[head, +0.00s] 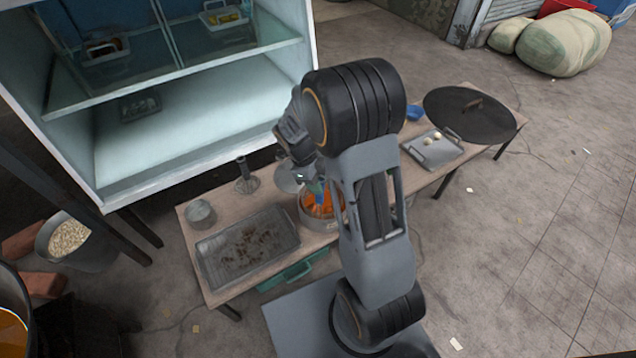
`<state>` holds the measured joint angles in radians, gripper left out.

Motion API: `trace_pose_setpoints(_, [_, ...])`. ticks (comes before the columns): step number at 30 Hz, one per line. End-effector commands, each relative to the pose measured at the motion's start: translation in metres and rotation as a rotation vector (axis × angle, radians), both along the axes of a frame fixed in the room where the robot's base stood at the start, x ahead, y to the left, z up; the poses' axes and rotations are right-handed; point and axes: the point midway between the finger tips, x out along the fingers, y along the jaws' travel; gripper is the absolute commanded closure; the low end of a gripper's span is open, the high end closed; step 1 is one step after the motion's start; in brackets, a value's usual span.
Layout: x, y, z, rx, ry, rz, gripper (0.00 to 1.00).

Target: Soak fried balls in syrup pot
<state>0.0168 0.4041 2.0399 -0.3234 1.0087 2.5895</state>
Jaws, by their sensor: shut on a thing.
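The syrup pot (318,222) is a round metal pot on the low bench, with orange contents (316,204) showing inside. My arm hides its right side. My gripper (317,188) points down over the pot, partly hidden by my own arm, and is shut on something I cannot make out. A small bluish-green patch shows at its tip. Two pale balls (429,141) lie on a small metal tray (445,154) at the bench's right. I cannot tell whether balls are in the pot.
A large dark-spotted metal tray (222,278), a tin (201,213) and a metal stand (246,177) occupy the bench's left. A round dark lid (485,121) lies at its right end. A glass cabinet (190,150) stands close behind.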

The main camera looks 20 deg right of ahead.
Motion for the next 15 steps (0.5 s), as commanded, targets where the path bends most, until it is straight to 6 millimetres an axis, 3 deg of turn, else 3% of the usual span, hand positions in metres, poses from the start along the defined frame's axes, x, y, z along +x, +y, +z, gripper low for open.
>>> trace_pose_setpoints(1, [0.0,0.0,0.01,-0.001,-0.002,0.0,0.97])
trace_pose_setpoints(15, [0.001,0.0,0.059,0.0,-0.003,0.001,0.97])
